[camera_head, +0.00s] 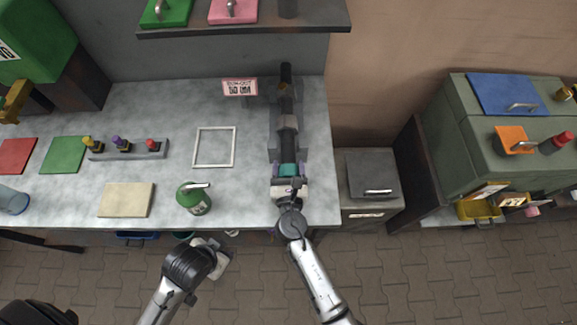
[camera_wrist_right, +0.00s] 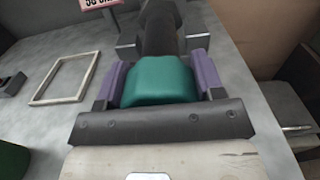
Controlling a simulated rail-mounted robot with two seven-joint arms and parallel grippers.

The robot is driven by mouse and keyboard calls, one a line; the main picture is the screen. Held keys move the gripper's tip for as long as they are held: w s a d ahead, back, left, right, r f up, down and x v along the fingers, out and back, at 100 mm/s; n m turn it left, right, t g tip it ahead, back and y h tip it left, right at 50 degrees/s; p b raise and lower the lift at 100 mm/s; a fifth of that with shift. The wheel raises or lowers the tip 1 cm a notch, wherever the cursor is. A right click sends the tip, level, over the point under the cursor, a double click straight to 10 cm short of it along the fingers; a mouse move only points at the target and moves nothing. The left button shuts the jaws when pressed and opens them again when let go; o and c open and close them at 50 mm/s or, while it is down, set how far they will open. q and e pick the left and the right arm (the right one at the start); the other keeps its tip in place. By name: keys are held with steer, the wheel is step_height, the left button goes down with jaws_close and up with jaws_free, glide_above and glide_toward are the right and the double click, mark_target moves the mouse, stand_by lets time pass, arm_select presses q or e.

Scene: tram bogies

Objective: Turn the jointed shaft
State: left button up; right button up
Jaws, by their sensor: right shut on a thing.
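The jointed shaft (camera_head: 287,110) is a dark bar that lies lengthwise on a grey mount at the right end of the bench. Its near end is a teal block (camera_head: 288,170), which also shows large in the right wrist view (camera_wrist_right: 158,82). My right gripper (camera_head: 289,178) is shut on this teal end, with a purple finger pad on each side of it. The dark shaft runs on behind the block in the right wrist view. My left gripper (camera_head: 217,254) hangs in front of the bench, away from the shaft; its fingers are not clear.
A white square frame (camera_head: 234,147) is marked on the bench left of the shaft. A shelf (camera_head: 240,29) overhangs the back.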

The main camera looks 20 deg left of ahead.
steer(key=m+b, duration=0.1)
steer(key=m, duration=0.4)
steer(key=shift+d, duration=0.1)
steer(key=shift+m, duration=0.5)
steer(key=o, duration=0.9)
steer(key=v, duration=1.3)
steer(key=shift+s+d, duration=0.2)
steer(key=shift+s, duration=0.1)
